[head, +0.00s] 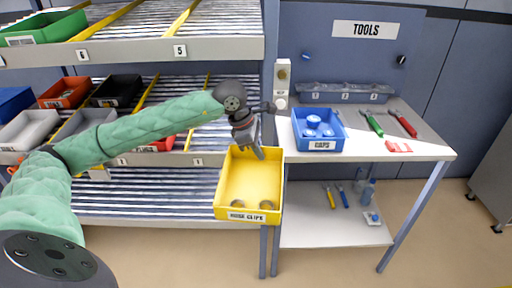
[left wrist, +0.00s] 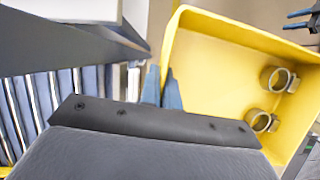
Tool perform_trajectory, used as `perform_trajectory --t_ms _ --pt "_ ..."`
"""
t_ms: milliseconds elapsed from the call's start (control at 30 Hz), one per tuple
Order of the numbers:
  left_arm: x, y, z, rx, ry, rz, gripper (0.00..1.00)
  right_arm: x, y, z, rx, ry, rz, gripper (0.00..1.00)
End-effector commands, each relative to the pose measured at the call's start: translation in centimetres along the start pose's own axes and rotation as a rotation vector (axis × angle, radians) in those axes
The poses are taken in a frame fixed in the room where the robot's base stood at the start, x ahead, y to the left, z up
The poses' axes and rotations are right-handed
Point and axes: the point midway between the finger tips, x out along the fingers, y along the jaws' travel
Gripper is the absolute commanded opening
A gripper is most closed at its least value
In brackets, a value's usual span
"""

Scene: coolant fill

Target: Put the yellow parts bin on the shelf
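The yellow parts bin (head: 250,185) hangs in the air in front of the rack's right end, its "HOSE CLIPS" label towards me and two ring-shaped clips inside. My left gripper (head: 258,152) is shut on the bin's far wall. In the left wrist view its blue fingers (left wrist: 162,90) pinch the wall of the yellow bin (left wrist: 220,75). The shelf (head: 160,158) is a rack with several sloped roller levels and yellow lane dividers. My left arm hides part of the middle level.
A green bin (head: 45,28) sits on the upper level; red (head: 64,92), black (head: 116,90) and grey bins fill the middle level's left. On the right, a bench (head: 435,151) holds a blue caps bin (head: 318,130) and tools. The lower rack level looks empty where visible.

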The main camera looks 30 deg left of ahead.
Motion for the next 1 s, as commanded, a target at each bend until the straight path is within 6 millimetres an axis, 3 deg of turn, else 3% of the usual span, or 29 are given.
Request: perform_trajectory --t_ms 367,1000 --pt "3.2 -1.9 2.2 0.233 -0.024 -0.098 0.00 0.0 -0.1 0.0 0.003 0.000 -0.002 0.36" --pt "14.2 -8.2 9.3 1.034 -0.099 -0.429 0.00 0.1 -0.2 0.2 0.005 -0.004 -0.003 0.36"
